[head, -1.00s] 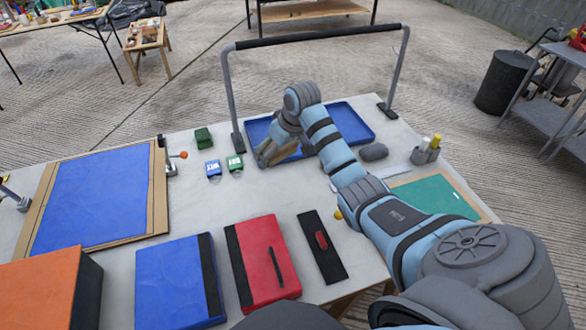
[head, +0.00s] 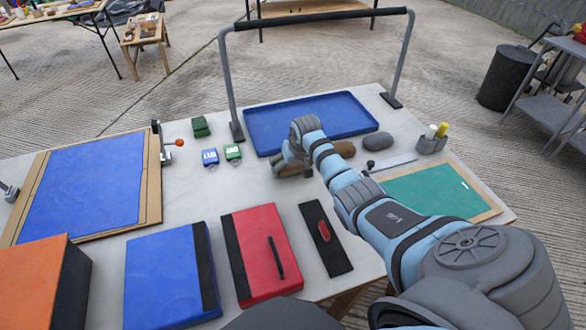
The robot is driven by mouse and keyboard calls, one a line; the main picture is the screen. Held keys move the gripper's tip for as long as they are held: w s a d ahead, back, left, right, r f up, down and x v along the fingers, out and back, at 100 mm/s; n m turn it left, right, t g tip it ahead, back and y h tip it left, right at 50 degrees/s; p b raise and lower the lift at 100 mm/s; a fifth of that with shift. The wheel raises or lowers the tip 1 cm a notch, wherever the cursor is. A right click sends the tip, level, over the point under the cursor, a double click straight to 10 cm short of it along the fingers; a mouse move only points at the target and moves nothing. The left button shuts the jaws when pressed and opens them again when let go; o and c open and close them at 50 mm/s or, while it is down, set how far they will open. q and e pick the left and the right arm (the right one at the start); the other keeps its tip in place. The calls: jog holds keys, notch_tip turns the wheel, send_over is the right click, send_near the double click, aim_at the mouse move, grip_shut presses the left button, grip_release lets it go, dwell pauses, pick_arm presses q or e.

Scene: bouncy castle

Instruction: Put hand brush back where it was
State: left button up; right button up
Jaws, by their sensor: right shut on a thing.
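My right arm reaches across the table, and my right gripper (head: 289,160) is low at the front edge of the blue tray (head: 262,131). It is shut on the hand brush, a long brown thing (head: 345,148) whose right end shows past my wrist. The brush lies roughly along the tray's front side; its middle is hidden behind my arm. I cannot tell whether it touches the table. My left gripper is not in view.
A grey rounded lump (head: 378,141) is close to the brush's right end. A holder with bottles (head: 432,143) and a green mat (head: 432,191) are at the right. Blue (head: 210,157) and green (head: 232,152) tags lie left. A grey frame (head: 230,85) spans the tray.

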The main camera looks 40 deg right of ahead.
jog(key=shift+w+f, duration=0.1)
jog(key=shift+f, duration=0.3)
jog(key=shift+f, duration=0.1)
jog(key=o, duration=1.3)
jog(key=p+v, duration=0.5)
jog(key=v, duration=0.7)
jog(key=shift+r, duration=0.25)
